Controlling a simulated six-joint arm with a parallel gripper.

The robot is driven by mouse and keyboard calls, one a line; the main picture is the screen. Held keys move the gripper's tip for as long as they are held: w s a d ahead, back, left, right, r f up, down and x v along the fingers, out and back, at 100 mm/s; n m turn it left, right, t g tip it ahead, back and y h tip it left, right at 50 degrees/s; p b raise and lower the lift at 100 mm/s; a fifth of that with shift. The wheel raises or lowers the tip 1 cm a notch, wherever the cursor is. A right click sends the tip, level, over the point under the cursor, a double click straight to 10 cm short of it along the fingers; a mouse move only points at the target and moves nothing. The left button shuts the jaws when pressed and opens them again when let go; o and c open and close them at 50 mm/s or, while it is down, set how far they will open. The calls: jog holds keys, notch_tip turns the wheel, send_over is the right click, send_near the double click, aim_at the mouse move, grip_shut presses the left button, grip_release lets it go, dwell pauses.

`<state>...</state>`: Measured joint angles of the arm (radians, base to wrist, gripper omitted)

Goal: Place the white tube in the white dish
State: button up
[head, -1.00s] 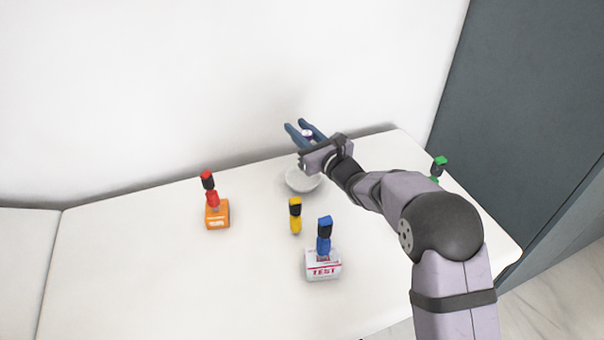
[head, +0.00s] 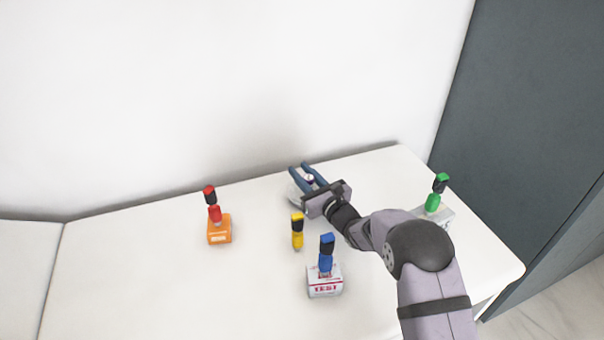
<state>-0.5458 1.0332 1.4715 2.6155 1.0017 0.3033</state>
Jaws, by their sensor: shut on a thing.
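My gripper (head: 307,172) is over the white dish (head: 293,193) near the back of the table. Its blue fingers are shut on the white tube (head: 310,178), of which only a small white part with a dark purple patch shows between them. The dish is mostly hidden under my gripper; only its left part shows. I cannot tell whether the tube touches the dish.
A red-topped bottle (head: 213,205) is at an orange box (head: 219,230) on the left. A yellow bottle (head: 297,231) stands in front of the dish. A blue bottle (head: 326,252) is at a TEST box (head: 324,281). A green bottle (head: 436,194) is on the right. The table's left part is clear.

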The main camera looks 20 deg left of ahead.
jog(key=shift+f+b, duration=0.45)
jog(key=o, duration=1)
jog(key=shift+r, duration=0.15)
jog(key=shift+r+p, duration=0.25)
jog(key=shift+p, duration=0.25)
jog(key=b+v, duration=0.1)
jog(key=v, duration=1.1)
jog(key=shift+f, duration=0.1)
